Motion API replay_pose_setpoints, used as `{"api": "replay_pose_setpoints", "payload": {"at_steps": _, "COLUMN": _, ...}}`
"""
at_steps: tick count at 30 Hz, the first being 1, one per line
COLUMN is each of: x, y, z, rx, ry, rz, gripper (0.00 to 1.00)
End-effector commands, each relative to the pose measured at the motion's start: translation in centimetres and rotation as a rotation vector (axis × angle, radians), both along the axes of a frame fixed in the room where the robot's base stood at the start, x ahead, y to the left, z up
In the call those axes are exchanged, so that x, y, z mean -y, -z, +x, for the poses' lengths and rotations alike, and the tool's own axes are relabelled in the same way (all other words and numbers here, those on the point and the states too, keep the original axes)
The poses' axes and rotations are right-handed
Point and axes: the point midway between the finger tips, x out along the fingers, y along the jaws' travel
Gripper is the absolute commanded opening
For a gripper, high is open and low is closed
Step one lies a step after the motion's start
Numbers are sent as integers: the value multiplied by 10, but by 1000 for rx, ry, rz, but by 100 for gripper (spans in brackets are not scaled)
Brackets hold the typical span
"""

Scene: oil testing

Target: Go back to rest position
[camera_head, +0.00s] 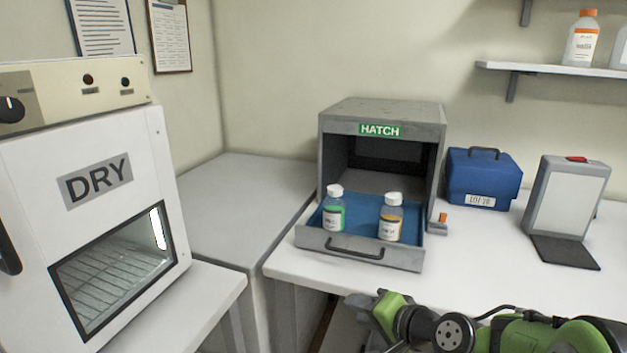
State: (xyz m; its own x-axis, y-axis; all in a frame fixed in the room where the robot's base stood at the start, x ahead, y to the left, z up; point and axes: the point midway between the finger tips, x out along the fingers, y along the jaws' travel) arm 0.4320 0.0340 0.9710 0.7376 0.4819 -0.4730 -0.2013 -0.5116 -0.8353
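My green and black arm lies low along the bottom right edge of the head view, in front of the white bench (480,262). The fingers of my gripper do not show, so I cannot see whether it is open or holds anything. The grey hatch (380,112) stands open on the bench, with its blue-lined drawer (358,252) pulled out. A white-capped bottle with a green label (334,212) stands upright in the drawer on the left. A white-capped bottle with an orange label (390,219) stands upright on the right. My arm is apart from both bottles.
A white DRY oven (95,182) stands at the left. A blue case (484,180) and a grey panel device with a dark pad (567,200) stand right of the hatch. A small grey piece with an orange top (438,226) is beside the drawer. A wall shelf (550,70) holds bottles.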

Motion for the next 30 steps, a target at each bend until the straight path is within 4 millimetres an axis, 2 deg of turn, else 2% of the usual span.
{"api": "replay_pose_setpoints", "payload": {"at_steps": 1, "x": -14, "y": -4, "z": -24, "rx": -8, "ry": -82, "rz": -163, "gripper": 35}}
{"api": "replay_pose_setpoints", "payload": {"at_steps": 3, "x": -20, "y": -5, "z": -58, "rx": -39, "ry": -173, "rz": -375, "gripper": 35}}
{"api": "replay_pose_setpoints", "payload": {"at_steps": 7, "x": -11, "y": -10, "z": -118, "rx": -95, "ry": -274, "rz": -663, "gripper": 35}}
{"api": "replay_pose_setpoints", "payload": {"at_steps": 12, "x": 9, "y": -19, "z": -183, "rx": -157, "ry": -331, "rz": -866, "gripper": 35}}
{"api": "replay_pose_setpoints", "payload": {"at_steps": 18, "x": 34, "y": -21, "z": -251, "rx": -216, "ry": -368, "rz": -972, "gripper": 35}}
{"api": "replay_pose_setpoints", "payload": {"at_steps": 30, "x": 34, "y": -128, "z": -248, "rx": -227, "ry": -367, "rz": -969, "gripper": 35}}
